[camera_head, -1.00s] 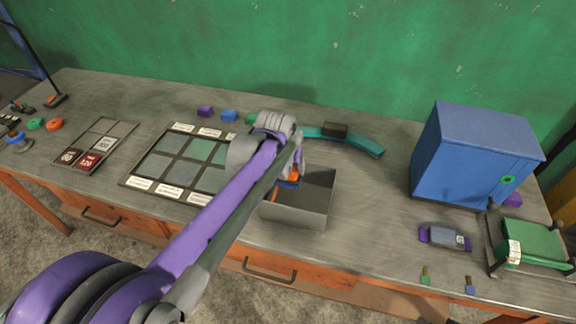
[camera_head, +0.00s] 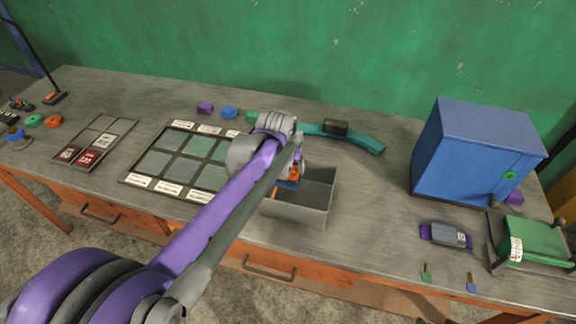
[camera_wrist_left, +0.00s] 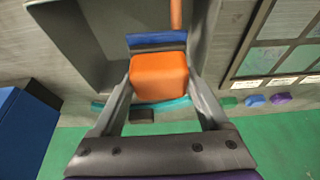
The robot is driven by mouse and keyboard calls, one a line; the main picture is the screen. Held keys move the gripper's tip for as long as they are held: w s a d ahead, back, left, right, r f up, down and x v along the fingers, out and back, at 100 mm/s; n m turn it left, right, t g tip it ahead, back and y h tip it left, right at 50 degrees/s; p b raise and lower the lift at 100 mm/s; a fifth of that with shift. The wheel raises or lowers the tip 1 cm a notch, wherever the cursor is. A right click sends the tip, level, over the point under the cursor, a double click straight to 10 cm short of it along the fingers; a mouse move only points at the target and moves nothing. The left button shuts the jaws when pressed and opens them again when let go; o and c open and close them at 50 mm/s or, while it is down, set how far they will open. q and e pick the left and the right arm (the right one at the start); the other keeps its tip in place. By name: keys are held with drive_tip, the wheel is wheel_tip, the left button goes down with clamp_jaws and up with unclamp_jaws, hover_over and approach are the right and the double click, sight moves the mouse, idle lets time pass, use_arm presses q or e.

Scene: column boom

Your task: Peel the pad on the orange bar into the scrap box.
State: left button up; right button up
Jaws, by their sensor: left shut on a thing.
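The scrap box (camera_head: 312,218) is a grey, open-topped box near the table's front middle; its wall also shows in the left wrist view (camera_wrist_left: 52,30). My left gripper (camera_head: 290,176) is over the box's left part, partly hidden by my arm. In the left wrist view my left gripper (camera_wrist_left: 160,88) is shut on the orange bar (camera_wrist_left: 160,74), whose block end sits between the fingers. A blue layer (camera_wrist_left: 157,40) shows at its far side; I cannot tell whether it is the pad. A thin orange strip (camera_wrist_left: 176,14) lies beyond, at the box's side.
A blue cabinet (camera_head: 472,155) and a green-topped stand (camera_head: 535,242) are at the right. A purple-ended bar with a grey pad (camera_head: 446,235) lies before them. A teal curved piece (camera_head: 362,143) lies behind the box; a mat with square cells (camera_head: 128,178) is left.

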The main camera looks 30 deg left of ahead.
use_arm(q)
wheel_tip(320, 180, up, 3)
drive_tip(key=shift+f+p, duration=0.2)
drive_tip(key=shift+p, duration=0.45)
drive_tip(key=shift+w+r+p, duration=0.1)
drive_tip(key=shift+r+p, duration=1.5)
drive_tip(key=shift+r, duration=1.65)
drive_tip(key=shift+f, duration=0.1)
use_arm(e)
drive_tip(key=w+r, duration=0.3)
drive_tip(key=r, duration=0.3)
drive_tip(key=shift+w+r+t, duration=0.35)
drive_tip(key=shift+t, duration=0.05)
drive_tip(key=shift+s, duration=0.2)
drive_tip(key=shift+f, duration=0.1)
